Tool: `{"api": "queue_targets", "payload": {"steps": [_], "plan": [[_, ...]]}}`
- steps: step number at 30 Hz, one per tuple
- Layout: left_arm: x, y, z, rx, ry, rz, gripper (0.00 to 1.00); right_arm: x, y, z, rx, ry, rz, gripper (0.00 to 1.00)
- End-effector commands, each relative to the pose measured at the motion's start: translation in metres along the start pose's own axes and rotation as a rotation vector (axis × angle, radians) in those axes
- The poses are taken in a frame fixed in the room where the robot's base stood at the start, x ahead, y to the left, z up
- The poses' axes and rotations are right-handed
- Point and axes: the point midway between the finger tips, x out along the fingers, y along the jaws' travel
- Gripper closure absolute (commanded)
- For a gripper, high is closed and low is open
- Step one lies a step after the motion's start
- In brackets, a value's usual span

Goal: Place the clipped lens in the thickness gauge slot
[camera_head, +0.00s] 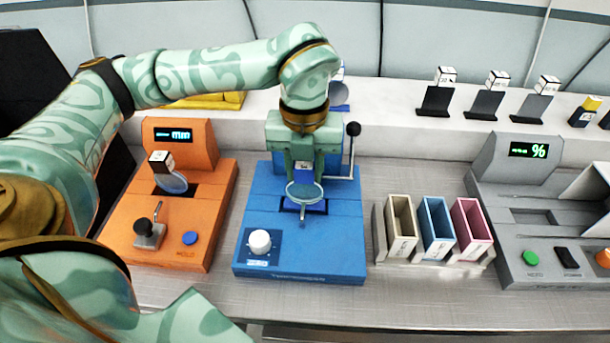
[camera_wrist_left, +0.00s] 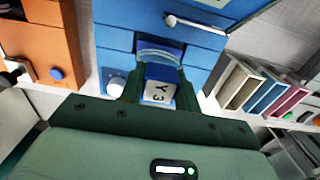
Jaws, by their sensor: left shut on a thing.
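The orange machine (camera_head: 215,175), whose display appears to read mm, looks like the thickness gauge. My right gripper is not in view.
A black-knobbed lever (camera_head: 353,130) rises right of my gripper. Beige (camera_head: 401,228), blue (camera_head: 436,226) and pink (camera_head: 468,226) bins stand right of the blue machine. A grey machine (camera_head: 500,215) with a % display is farther right. Black stands (camera_head: 487,105) with white-topped pieces line the shelf.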

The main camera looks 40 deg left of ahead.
Motion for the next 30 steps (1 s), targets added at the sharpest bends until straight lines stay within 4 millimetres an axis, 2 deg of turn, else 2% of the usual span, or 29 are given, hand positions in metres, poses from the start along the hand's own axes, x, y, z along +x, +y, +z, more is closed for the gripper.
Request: {"api": "queue_targets", "payload": {"steps": [1,3,13,14,16,25,30], "plan": [[0.015,0.001,0.0,0.0,0.006,0.004,1.0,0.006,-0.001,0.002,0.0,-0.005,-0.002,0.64],[0.022,0.001,0.0,-0.001,0.002,0.002,1.0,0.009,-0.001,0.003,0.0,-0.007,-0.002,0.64],[0.023,0.001,0.0,-0.001,0.001,0.001,1.0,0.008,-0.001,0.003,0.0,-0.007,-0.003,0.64],[0.023,0.001,0.0,-0.001,0.001,0.001,0.65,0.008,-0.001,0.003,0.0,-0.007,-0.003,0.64],[0.023,0.001,0.0,-0.001,0.001,0.001,0.46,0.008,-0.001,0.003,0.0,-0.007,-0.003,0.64],[0.021,0.001,0.0,-0.001,0.0,0.001,0.46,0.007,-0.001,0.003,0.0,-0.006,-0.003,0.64],[-0.003,0.001,0.0,-0.001,-0.003,-0.002,0.46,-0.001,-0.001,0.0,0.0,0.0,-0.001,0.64]]}}
